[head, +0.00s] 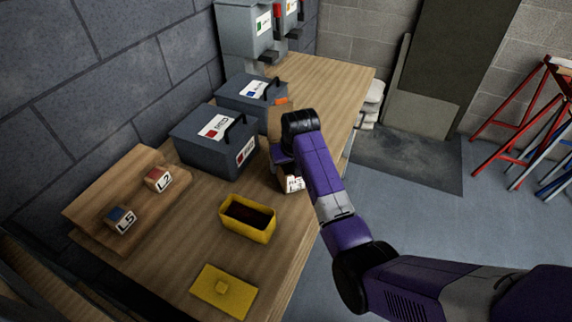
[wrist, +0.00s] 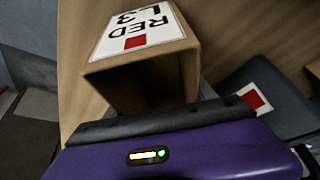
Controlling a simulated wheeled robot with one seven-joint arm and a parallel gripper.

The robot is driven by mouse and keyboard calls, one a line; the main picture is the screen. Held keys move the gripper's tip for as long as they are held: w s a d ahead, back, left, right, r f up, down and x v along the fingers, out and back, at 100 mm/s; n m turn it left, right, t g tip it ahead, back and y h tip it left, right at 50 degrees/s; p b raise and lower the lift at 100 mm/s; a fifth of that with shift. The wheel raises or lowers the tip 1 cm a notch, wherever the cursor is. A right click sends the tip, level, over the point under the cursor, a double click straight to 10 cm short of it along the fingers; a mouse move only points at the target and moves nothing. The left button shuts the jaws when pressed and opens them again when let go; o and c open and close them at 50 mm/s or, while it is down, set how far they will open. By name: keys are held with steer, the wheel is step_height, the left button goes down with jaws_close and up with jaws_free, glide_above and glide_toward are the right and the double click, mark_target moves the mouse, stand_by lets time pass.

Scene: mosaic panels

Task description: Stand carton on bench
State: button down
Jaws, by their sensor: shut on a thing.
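A brown carton (wrist: 140,82) with a white label reading "RED L3" and a red square fills the upper middle of the wrist view. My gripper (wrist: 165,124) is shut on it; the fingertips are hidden. In the head view my gripper (head: 284,160) is over the right side of the wooden bench (head: 325,78), beside the front dark box. The carton looks tilted in the wrist view. I cannot tell whether it touches the bench.
Two dark grey lidded boxes (head: 205,150) (head: 243,95) stand left of my gripper. A yellow open bin (head: 233,229) and yellow lid (head: 212,297) lie nearer. Small blocks L2 (head: 158,180) and L5 (head: 121,220) sit on a wooden stand. Grey dispensers (head: 240,30) stand at the back.

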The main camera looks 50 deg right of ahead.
steer(key=shift+f, duration=0.4)
steer(key=shift+c, duration=1.6)
jaws_free()
steer(key=shift+f, duration=0.1)
steer(key=shift+s+r, duration=0.1)
steer(key=shift+r, duration=0.5)
steer(key=b+v, duration=0.1)
steer(key=v, duration=1)
steer(key=shift+s, duration=0.15)
